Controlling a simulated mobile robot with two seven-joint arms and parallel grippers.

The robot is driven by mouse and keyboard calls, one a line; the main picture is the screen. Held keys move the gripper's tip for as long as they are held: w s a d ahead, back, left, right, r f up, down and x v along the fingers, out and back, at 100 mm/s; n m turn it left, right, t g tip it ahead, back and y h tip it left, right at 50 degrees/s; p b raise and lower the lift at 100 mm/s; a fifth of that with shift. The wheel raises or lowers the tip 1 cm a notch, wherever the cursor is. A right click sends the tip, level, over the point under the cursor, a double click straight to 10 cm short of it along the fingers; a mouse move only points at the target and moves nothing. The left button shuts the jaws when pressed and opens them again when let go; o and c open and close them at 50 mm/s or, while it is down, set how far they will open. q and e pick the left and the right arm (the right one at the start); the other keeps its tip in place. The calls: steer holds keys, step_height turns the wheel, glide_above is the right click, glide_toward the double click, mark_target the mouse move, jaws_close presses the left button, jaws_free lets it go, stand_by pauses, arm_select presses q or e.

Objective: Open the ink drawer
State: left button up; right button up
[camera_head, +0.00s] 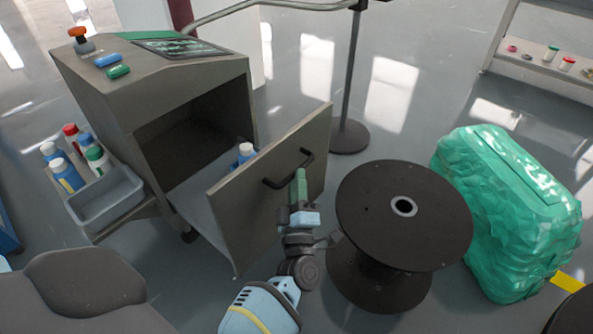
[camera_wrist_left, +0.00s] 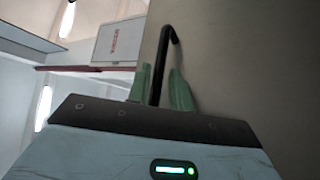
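The ink drawer (camera_head: 240,201) is pulled well out of the grey cabinet (camera_head: 150,95), with a wide gap behind its front panel. A blue bottle with a white cap (camera_head: 245,151) shows inside it. The black handle (camera_head: 271,184) is on the panel's outer face. My left gripper (camera_head: 299,183) is at the handle. In the left wrist view its green fingers (camera_wrist_left: 161,88) stand on either side of the black handle bar (camera_wrist_left: 157,66). A narrow gap shows between the bar and the right finger, so it looks open around the bar. My right gripper is not in view.
A dark cable spool (camera_head: 372,215) stands close to the right of my left gripper. A green wrapped bundle (camera_head: 505,210) is farther right. A grey side tray (camera_head: 105,198) and several bottles (camera_head: 65,173) are left of the cabinet. A pole with a round base (camera_head: 349,137) stands behind.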

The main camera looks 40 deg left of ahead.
arm_select(q)
steer(key=shift+v, duration=2.45)
